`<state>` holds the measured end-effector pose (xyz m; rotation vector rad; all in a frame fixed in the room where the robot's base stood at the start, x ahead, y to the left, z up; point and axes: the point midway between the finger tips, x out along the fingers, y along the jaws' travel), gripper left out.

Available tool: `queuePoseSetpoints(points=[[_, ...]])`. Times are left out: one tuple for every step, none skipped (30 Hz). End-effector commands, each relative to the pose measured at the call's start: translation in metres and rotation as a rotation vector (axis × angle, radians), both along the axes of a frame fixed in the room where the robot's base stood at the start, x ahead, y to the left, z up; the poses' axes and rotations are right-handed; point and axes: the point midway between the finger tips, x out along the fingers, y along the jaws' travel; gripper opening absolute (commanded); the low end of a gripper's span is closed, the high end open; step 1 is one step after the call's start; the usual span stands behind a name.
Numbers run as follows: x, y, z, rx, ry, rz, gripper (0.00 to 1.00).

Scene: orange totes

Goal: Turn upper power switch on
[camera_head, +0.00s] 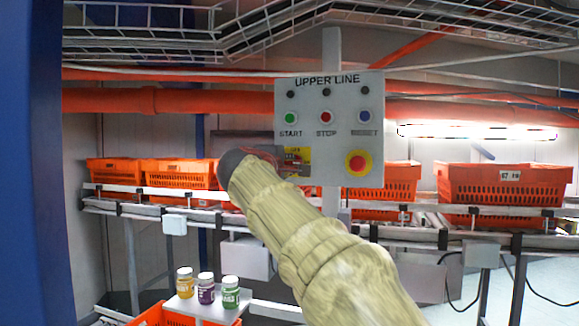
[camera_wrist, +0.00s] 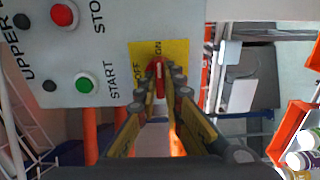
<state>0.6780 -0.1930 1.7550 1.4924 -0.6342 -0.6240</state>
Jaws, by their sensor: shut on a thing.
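The grey UPPER LINE panel (camera_head: 328,88) faces me, and its power switch sits on a yellow plate (camera_head: 303,160) at the lower left. In the wrist view, the yellow plate (camera_wrist: 178,47) carries OFF and ON labels. The red switch handle (camera_wrist: 159,72) lies in line with the ON label. My gripper (camera_wrist: 160,88) is shut on the handle, one finger on each side. In the head view, my gripper (camera_head: 291,165) is at the plate, and my arm and wrist hide part of it.
Green START (camera_head: 291,118), red STOP (camera_head: 326,117) and blue RESET (camera_head: 364,117) buttons sit above the switch. A red emergency button (camera_head: 358,163) is to its right. Orange totes (camera_head: 505,184) stand on the conveyor behind. Several jars (camera_head: 206,288) stand at lower left.

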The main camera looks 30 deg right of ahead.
Motion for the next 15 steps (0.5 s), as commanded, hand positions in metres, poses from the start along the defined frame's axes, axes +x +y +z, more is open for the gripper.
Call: queuePoseSetpoints(points=[[0.0004,-0.0002,-0.0014,0.002,0.001,-0.001,0.00],[0.0004,-0.0002,-0.0014,0.002,0.001,-0.001,0.00],[0.0004,-0.0002,-0.0014,0.002,0.001,-0.001,0.00],[0.0004,-0.0002,-0.0014,0.001,0.001,-0.001,0.00],[0.0004,-0.0002,-0.0015,0.002,0.002,-0.001,0.00],[0.0004,-0.0002,-0.0015,0.002,0.002,-0.001,0.00],[0.0004,-0.0002,-0.0015,0.002,0.002,-0.001,0.00],[0.0004,-0.0002,-0.0015,0.002,0.002,-0.001,0.11],[0.0004,-0.0002,-0.0016,0.002,0.002,-0.001,0.13],[0.0004,-0.0002,-0.0015,0.001,0.001,-0.001,0.15],[0.0004,-0.0002,-0.0014,0.001,0.001,-0.001,0.16],[0.0004,-0.0002,-0.0013,0.001,0.001,-0.001,0.19],[0.0003,-0.0001,-0.0012,0.001,0.001,-0.001,0.20],[0.0003,-0.0001,-0.0011,0.001,0.001,-0.001,0.22],[0.0003,-0.0001,-0.0010,0.001,0.001,-0.001,0.24]])
